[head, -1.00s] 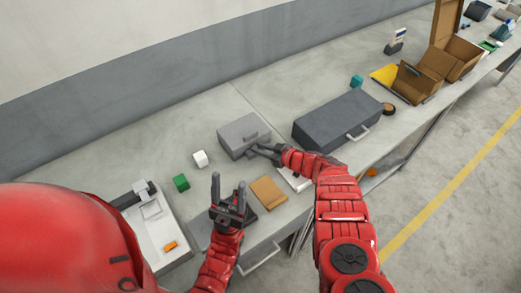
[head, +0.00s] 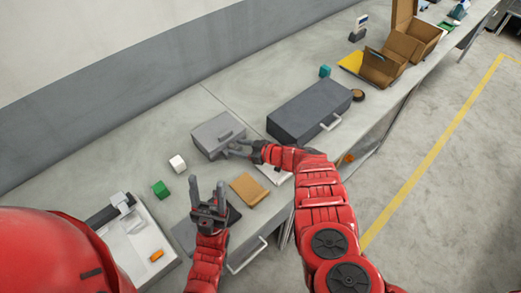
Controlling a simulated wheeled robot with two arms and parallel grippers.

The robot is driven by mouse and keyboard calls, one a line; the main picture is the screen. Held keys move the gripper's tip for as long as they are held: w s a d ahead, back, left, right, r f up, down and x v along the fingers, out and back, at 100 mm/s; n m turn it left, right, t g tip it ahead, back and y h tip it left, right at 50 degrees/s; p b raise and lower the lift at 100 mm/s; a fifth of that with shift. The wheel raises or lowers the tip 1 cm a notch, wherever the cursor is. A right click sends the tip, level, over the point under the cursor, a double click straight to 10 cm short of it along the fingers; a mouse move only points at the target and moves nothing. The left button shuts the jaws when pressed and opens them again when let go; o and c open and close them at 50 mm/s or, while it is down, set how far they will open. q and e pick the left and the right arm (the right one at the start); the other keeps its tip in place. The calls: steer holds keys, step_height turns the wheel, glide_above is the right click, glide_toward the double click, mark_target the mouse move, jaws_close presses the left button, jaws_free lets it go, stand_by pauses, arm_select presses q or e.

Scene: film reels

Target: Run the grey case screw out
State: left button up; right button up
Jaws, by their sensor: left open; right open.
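A small light grey case (head: 211,132) with a handle on its front lies shut on the bench. A larger dark grey case (head: 308,106) with a pale handle lies to its right. I cannot make out a screw on either. My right gripper (head: 231,149) is open at the front right side of the small case; whether it touches is too small to tell. My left gripper (head: 207,185) is open and empty, fingers pointing up in the picture, in front of the small case and apart from it.
A brown pad (head: 248,188) lies between the grippers. A white tray (head: 128,250) holds an orange piece at lower left.

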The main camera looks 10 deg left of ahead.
steer(key=p+v, duration=0.2)
steer(key=v, duration=1.4)
steer(key=shift+d, duration=0.2)
